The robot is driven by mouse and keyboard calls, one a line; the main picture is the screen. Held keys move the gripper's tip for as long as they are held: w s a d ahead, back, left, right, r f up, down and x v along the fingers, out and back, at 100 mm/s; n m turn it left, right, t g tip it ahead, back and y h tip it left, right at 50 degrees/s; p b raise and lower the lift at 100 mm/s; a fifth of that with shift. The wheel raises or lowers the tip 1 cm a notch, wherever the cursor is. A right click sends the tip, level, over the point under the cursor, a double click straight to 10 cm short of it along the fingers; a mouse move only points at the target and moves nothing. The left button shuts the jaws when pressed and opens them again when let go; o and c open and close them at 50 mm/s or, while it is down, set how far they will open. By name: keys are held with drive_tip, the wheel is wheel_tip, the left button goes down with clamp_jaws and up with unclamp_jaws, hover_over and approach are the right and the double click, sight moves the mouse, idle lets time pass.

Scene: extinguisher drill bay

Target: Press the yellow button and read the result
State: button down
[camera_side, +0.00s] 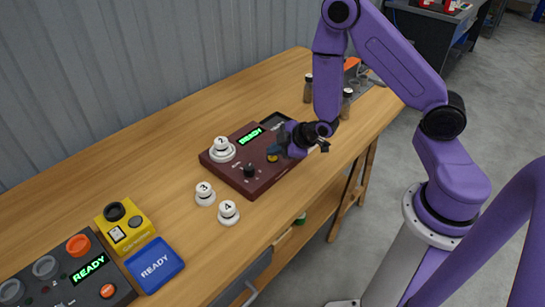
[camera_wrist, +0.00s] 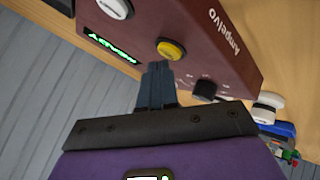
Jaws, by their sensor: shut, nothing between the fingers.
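The yellow button (camera_wrist: 171,49) sits on the top face of a dark red box marked "Ampelvo" (camera_wrist: 222,45). It also shows in the side view (camera_side: 272,158), partly covered by my gripper. My gripper (camera_wrist: 157,66) is shut and empty, its dark blue fingertips beside the button in the wrist view. I cannot tell whether they touch the box. In the side view my gripper (camera_side: 274,151) is over the right part of the box. The box's display (camera_side: 250,136) shows green text that looks like READY; it is upside down in the wrist view (camera_wrist: 110,47).
A black knob (camera_side: 250,171) and a white piece marked 2 (camera_side: 222,150) are on the box. White pieces marked 3 (camera_side: 205,194) and 4 (camera_side: 228,212) stand in front. A yellow box (camera_side: 124,226), blue READY panel (camera_side: 155,265) and dark console (camera_side: 68,272) are at left.

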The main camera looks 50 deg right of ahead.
sight(275, 158)
drive_tip(key=shift+f, duration=0.4)
idle(0.7)
drive_tip(key=shift+r, duration=0.85)
drive_tip(key=shift+r, duration=2.45)
